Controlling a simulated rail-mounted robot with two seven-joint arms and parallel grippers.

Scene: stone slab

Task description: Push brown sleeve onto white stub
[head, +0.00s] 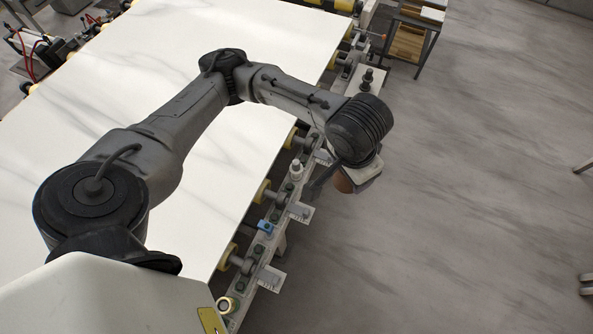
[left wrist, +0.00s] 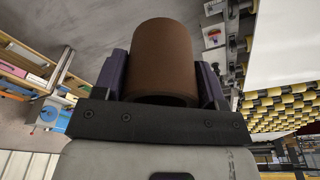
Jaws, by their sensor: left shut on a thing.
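The brown sleeve (left wrist: 163,55) is a hollow cylinder between the two fingers of my left gripper (left wrist: 162,85) in the left wrist view. The gripper is shut on it. In the head view my left gripper (head: 338,182) hangs at the outer side of the slab's edge rail, with a small part of the sleeve (head: 343,184) showing below the wrist. The white stub (head: 296,168) stands upright on the rail, left of the gripper and apart from the sleeve. My right gripper is not in view.
A large white marble slab (head: 220,30) lies on yellow rollers left of the rail (head: 258,240). A blue fitting (head: 265,226) and metal brackets (head: 271,278) sit along the rail. A small table (head: 408,40) stands at the back. Grey floor (head: 470,180) to the right is open.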

